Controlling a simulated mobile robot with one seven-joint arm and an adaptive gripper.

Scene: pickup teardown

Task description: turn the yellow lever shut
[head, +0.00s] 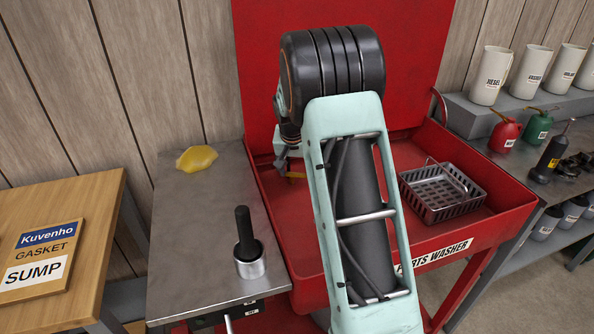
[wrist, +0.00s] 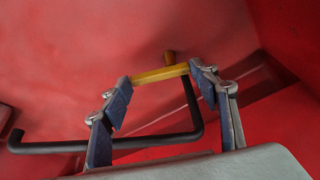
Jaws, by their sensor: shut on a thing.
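The yellow lever (wrist: 160,74) shows in the wrist view as a short flat bar crossing between the two fingertips of my gripper (wrist: 161,80). In the head view a small yellow-orange piece of the lever (head: 296,175) shows by the left inner side of the red parts washer (head: 471,214). My own arm hides most of the gripper and the lever there.
A black bent pipe (wrist: 100,146) runs close behind and below the fingers. A metal basket (head: 440,208) sits in the washer's right part. A steel bench (head: 190,235) at left holds a yellow cloth (head: 197,158) and a cup with a black-handled tool (head: 249,266).

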